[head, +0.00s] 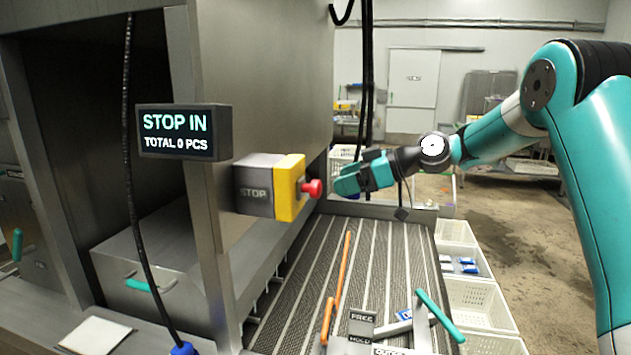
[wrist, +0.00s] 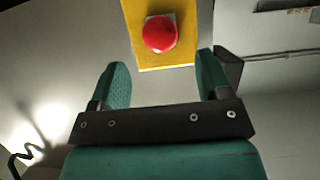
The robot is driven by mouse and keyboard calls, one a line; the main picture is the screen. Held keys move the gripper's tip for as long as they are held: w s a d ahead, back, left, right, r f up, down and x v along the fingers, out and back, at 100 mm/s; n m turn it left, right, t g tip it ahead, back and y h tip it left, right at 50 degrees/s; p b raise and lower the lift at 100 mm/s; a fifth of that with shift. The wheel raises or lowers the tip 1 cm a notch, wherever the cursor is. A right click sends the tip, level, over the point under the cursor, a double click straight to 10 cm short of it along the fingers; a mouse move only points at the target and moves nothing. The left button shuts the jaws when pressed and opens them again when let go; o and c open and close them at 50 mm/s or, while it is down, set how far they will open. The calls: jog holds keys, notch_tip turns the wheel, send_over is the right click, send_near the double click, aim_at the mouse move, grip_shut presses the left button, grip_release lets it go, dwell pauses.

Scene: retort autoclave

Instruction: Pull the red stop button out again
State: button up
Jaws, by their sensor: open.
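The red stop button (head: 313,188) sticks out from the yellow face (head: 291,188) of a grey box (head: 254,185) marked STOP, fixed to the machine's steel post. A display (head: 184,132) above it reads "STOP IN, TOTAL 0 PCS". My gripper (head: 338,186) is just right of the button in the head view, pointing at it. In the wrist view my gripper (wrist: 163,80) is open and empty. The red button (wrist: 160,33) shows beyond the fingertips, roughly between them and a little above, with the yellow face (wrist: 185,55) around it. The fingers appear apart from the button.
A ribbed conveyor (head: 345,265) runs below, with orange rods (head: 343,265) and a FREE/HOLD plate (head: 361,325) at its near end. White crates (head: 478,305) line its right side. A black cable (head: 130,170) hangs at the left. Black hoses (head: 366,80) hang behind my gripper.

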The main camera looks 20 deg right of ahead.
aim_at(321, 191)
jog(key=p+x, duration=0.2)
jog(key=x, duration=0.4)
jog(key=shift+a, duration=0.2)
jog(key=shift+w+a+f+p, duration=0.3)
jog(key=shift+w+a+f, duration=0.05)
jog(key=shift+a, duration=0.15)
jog(key=c, duration=1.3)
jog(key=shift+d+f+b, duration=0.2)
jog(key=shift+b, duration=0.45)
jog(key=shift+s+d+b, duration=0.35)
jog(key=shift+d+b, duration=0.2)
jog(key=shift+b, duration=0.15)
jog(key=shift+r, duration=0.15)
